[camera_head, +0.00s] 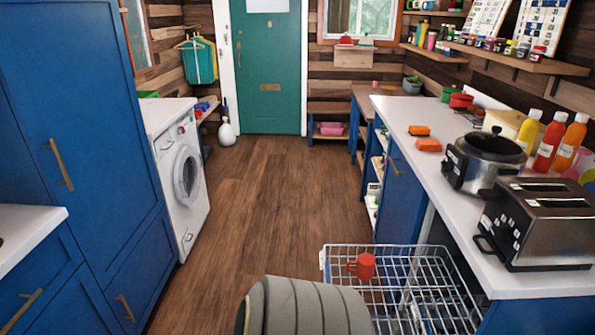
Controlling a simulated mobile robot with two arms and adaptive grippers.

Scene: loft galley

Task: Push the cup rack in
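The cup rack (403,322) is a white wire basket at the lower right, extending out from under the right counter into the aisle. A red mug (363,266) stands in it near its far left side. A grey ribbed part of my own arm shows at the bottom centre, close to the rack's left side and covering part of it. I cannot tell whether it touches the rack. No fingers of either gripper show. The rack's near end is cut off by the frame's lower edge.
The right counter (402,109) holds a toaster (537,222), a slow cooker (482,160) and several bottles. A blue cabinet door (397,200) is beyond the rack. A washing machine (184,180) stands left. The wooden floor (265,190) between is clear up to the green door (270,75).

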